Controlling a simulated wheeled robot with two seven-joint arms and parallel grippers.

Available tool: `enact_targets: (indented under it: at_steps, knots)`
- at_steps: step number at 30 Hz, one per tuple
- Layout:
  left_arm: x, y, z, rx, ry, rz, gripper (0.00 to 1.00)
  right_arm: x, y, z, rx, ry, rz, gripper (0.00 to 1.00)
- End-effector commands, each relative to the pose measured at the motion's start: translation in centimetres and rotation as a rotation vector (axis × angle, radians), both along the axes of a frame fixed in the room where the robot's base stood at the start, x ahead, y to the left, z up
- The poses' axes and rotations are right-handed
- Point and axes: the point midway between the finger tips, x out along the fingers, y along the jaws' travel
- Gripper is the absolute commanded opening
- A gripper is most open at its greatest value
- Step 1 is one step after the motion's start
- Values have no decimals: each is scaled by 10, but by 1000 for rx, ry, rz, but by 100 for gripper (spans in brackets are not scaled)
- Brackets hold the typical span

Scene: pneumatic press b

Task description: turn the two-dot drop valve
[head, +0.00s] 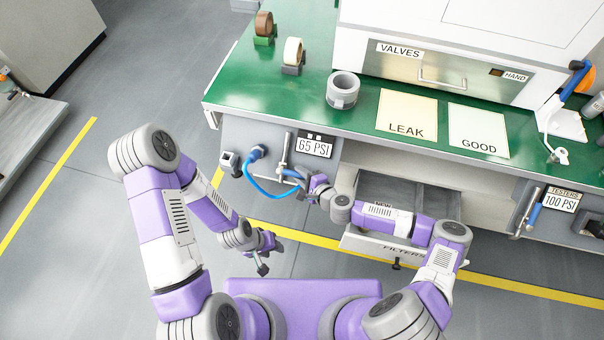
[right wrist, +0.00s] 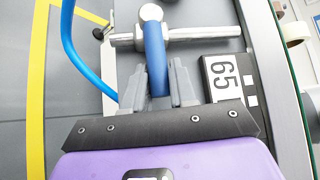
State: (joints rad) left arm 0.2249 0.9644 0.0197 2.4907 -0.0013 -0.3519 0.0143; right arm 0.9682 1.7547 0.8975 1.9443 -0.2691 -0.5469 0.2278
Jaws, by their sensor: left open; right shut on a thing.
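The drop valve by the 65 PSI sign (head: 314,146) has a blue lever handle (right wrist: 155,48) on a metal pipe (right wrist: 190,36). The sign also shows in the right wrist view (right wrist: 225,75), with two small white squares beside its number. My right gripper (right wrist: 158,85) is shut on the blue lever, one finger on each side. The lever lies across the pipe in that view. In the head view my right gripper (head: 306,182) is at the valve and partly hides the handle. My left gripper (head: 268,255) is open and empty, low and left of the valve.
A blue hose (head: 255,185) loops left of the valve. A second valve with a blue handle (head: 535,214) is by the 100 PSI sign (head: 561,200) at right. A pulled-out drawer (head: 380,244) sits under my right forearm. The green bench top (head: 265,88) is above; open floor lies left.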

Motion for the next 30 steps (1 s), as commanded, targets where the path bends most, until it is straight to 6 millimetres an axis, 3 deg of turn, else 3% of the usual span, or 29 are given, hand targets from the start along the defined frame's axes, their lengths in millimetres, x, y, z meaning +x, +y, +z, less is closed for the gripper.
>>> enact_targets:
  at_steps: [8,9,12,23,30]
  knots:
    - [0,0,0,0,0,0,43,-3,6,0,6,3,15,0]
    - [0,0,0,0,0,0,43,-3,6,0,6,3,14,32]
    - [0,0,0,0,0,0,43,-3,5,0,5,2,13,47]
    - [0,0,3,0,0,0,43,-5,-2,2,0,1,6,47]
    - [0,0,17,0,0,0,43,-33,-25,17,1,2,5,47]
